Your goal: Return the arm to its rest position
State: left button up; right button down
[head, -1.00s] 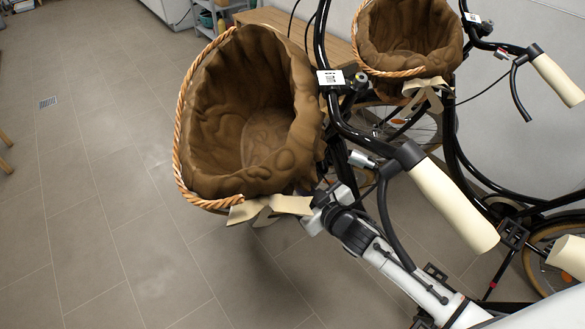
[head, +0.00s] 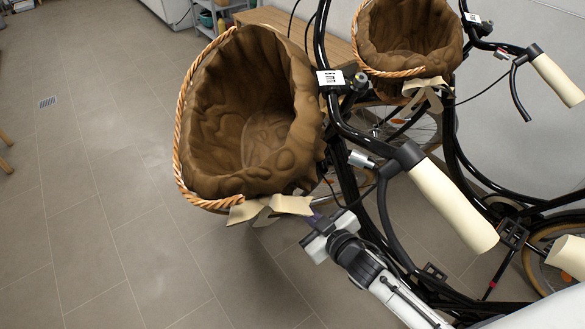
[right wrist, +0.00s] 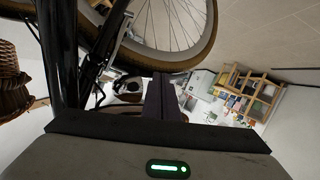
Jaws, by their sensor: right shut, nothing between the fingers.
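My right arm comes in from the bottom right of the head view. Its gripper (head: 313,216) is beside the handlebar, just below the bow of the near bicycle basket (head: 255,115). In the right wrist view the dark fingers of this gripper (right wrist: 161,80) are together, with nothing held between them. Part of the gripper is hard to make out in the head view. My left gripper is in neither view.
A bicycle with a cream handlebar grip (head: 450,205) stands close to my right arm. A second bicycle with a lined basket (head: 408,35) is behind it. The tiled floor (head: 100,200) at the left is clear. The wrist view shows a tyre (right wrist: 180,58) and shelves (right wrist: 247,95).

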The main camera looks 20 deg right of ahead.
jog(key=s+f+m+g, duration=0.2)
jog(key=s, duration=0.8)
jog(key=s+f+m+g+p, duration=0.1)
jog(key=s+f+g, duration=0.2)
jog(key=s, duration=0.7)
jog(key=shift+s+a+f+m+h, duration=0.15)
jog(key=shift+s+a+m+h, duration=0.15)
jog(key=shift+m+h, duration=0.1)
